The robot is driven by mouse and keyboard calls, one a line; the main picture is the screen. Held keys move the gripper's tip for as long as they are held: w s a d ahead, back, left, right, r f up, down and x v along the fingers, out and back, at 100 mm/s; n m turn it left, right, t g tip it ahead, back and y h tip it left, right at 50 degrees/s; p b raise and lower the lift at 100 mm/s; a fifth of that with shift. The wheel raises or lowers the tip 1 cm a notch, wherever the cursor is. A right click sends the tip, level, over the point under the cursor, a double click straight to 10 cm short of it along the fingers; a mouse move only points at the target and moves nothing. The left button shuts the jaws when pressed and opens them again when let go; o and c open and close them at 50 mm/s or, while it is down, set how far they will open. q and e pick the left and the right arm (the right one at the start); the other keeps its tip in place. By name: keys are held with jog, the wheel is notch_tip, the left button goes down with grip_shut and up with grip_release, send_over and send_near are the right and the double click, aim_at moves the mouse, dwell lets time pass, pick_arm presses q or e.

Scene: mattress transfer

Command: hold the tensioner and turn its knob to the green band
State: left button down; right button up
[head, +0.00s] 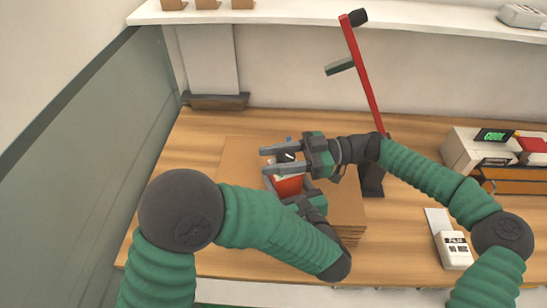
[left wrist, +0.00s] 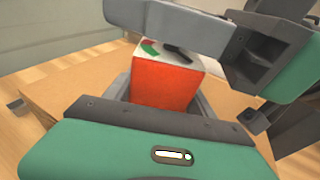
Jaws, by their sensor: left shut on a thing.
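The tensioner is a red block (head: 288,187) with a pale top, standing over the brown board. In the left wrist view its red side (left wrist: 165,85) shows clearly. Its dark knob (left wrist: 178,54) lies on the top, with a green band (left wrist: 150,48) to the knob's left and a bit of red beyond. My left gripper (head: 286,183) is shut on the tensioner's sides. My right gripper (head: 264,161) is open above the top, its two fingers spread over the knob area; one finger (left wrist: 165,25) crosses above it in the left wrist view. Contact with the knob cannot be told.
Brown boards (head: 235,160) lie stacked on the wooden table. A red post (head: 362,75) on a dark stand rises behind. A white device (head: 453,250) and a box with a green display (head: 493,135) are at the right. A shelf (head: 400,22) runs along the back.

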jog(key=shift+w, duration=0.15)
grip_shut()
jog(key=shift+w+m+t, duration=0.1)
jog(key=shift+m+t, duration=0.3)
jog(key=shift+t, duration=0.2)
jog(key=m+t, duration=0.1)
jog(key=t, duration=0.1)
jog(key=m+t, duration=0.2)
jog(key=t, duration=0.1)
jog(key=shift+w+m+t, duration=0.3)
jog(key=shift+w, duration=0.05)
jog(key=shift+w+m+t, duration=0.3)
jog(key=shift+m+t, duration=0.5)
jog(key=shift+t, duration=0.4)
jog(key=shift+w+d+t+h, duration=0.1)
jog(key=shift+t+h, duration=0.2)
jog(key=o, duration=0.6)
grip_release()
